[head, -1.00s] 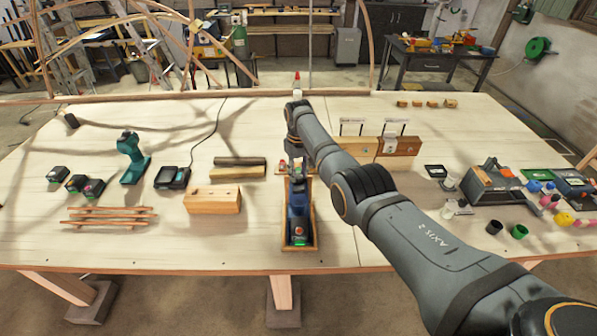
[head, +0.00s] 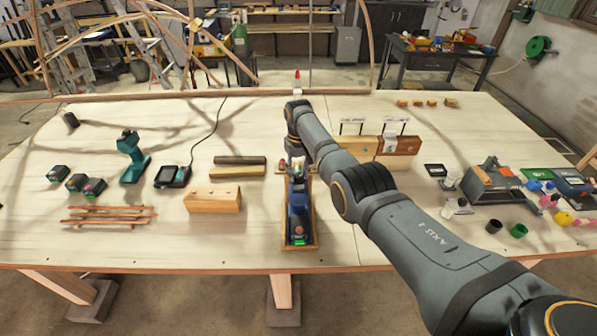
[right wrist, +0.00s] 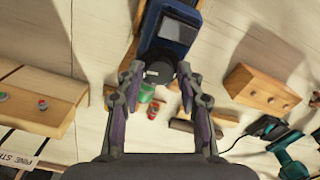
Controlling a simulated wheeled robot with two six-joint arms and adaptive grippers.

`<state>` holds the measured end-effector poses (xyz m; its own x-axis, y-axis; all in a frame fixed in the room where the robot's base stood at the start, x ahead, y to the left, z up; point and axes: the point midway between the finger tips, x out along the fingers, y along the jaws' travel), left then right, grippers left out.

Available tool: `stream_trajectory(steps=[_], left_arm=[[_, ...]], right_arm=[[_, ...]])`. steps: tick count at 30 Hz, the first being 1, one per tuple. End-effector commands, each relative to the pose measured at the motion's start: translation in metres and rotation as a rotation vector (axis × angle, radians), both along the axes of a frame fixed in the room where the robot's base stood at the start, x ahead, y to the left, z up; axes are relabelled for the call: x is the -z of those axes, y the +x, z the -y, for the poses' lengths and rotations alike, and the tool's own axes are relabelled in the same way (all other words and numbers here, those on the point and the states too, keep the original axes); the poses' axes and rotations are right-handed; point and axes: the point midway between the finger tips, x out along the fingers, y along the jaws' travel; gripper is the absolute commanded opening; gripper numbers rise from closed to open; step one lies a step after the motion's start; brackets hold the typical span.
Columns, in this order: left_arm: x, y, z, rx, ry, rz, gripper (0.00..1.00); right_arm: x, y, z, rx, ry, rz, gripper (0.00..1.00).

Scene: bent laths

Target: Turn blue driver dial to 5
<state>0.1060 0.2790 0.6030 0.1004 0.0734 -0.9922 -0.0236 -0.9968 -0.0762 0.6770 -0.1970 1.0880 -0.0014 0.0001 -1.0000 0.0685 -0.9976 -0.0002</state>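The blue driver (head: 298,212) lies in a narrow wooden cradle (head: 314,240) near the front middle of the table. In the right wrist view the blue driver (right wrist: 177,30) shows at the top, with a round black end piece (right wrist: 159,72) that seems to be its dial end; no number is readable. My right gripper (right wrist: 159,74) is open, one finger on each side of this black piece. I cannot tell whether the fingers touch it. In the head view my right arm largely hides the gripper above the driver's far end. My left gripper is not in view.
A wooden block (head: 213,199) stands left of the cradle, near a charger (head: 172,176) and a teal driver (head: 131,157). Wooden blocks with label signs (head: 397,146) stand behind right. Green and red pieces (right wrist: 147,92) show below the black piece in the wrist view.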

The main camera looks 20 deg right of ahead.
Motion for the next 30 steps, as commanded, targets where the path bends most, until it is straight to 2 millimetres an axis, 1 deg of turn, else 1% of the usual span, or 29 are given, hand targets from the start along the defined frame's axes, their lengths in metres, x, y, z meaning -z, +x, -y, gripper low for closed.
stream_trajectory(steps=[5, 8, 11, 18, 21, 25, 30], left_arm=[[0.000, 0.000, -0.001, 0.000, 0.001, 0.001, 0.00], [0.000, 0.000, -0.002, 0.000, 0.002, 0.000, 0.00], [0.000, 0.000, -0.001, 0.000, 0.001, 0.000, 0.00], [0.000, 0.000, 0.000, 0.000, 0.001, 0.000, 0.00], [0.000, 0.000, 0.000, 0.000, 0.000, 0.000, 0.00], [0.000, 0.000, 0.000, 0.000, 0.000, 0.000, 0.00], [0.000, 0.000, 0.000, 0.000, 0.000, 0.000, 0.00]], right_arm=[[0.000, 0.000, 0.000, 0.000, 0.000, 0.001, 0.38], [-0.005, 0.001, 0.000, 0.000, 0.000, 0.003, 0.38], [-0.020, 0.002, 0.000, 0.000, 0.000, 0.005, 0.38], [-0.080, 0.002, 0.000, -0.001, 0.000, 0.005, 0.38], [-0.099, 0.001, 0.000, 0.000, 0.000, 0.003, 0.38], [-0.115, 0.001, 0.000, 0.000, 0.000, 0.001, 0.38], [-0.120, 0.000, 0.000, 0.000, 0.000, 0.000, 0.38]])
